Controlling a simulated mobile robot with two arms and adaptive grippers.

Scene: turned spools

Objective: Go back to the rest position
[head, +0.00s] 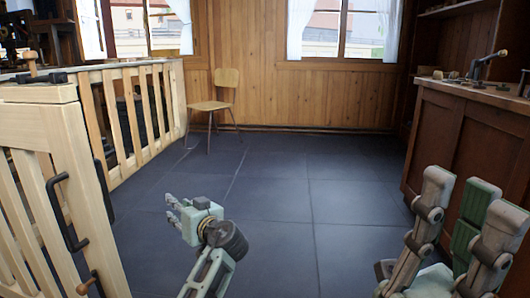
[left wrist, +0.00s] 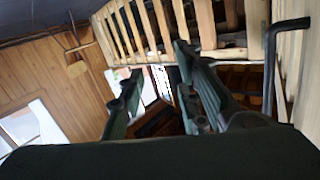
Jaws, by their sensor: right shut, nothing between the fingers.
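My left gripper (head: 176,208) is low over the floor in the head view, right of the wooden gate and clear of it. In the left wrist view its two dark green fingers (left wrist: 158,64) stand apart with nothing between them. My right gripper (head: 468,205) is large and close at the lower right of the head view, left of the cabinet's near end in the picture. It is shut and holds nothing. Its lower part runs off the frame.
A pale wooden gate (head: 62,135) with a black handle (head: 62,212) stands at left; the handle is also near in the left wrist view (left wrist: 270,65). A slatted railing (head: 130,120), a chair (head: 212,105) and a brown cabinet (head: 460,140) border clear dark floor (head: 270,190).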

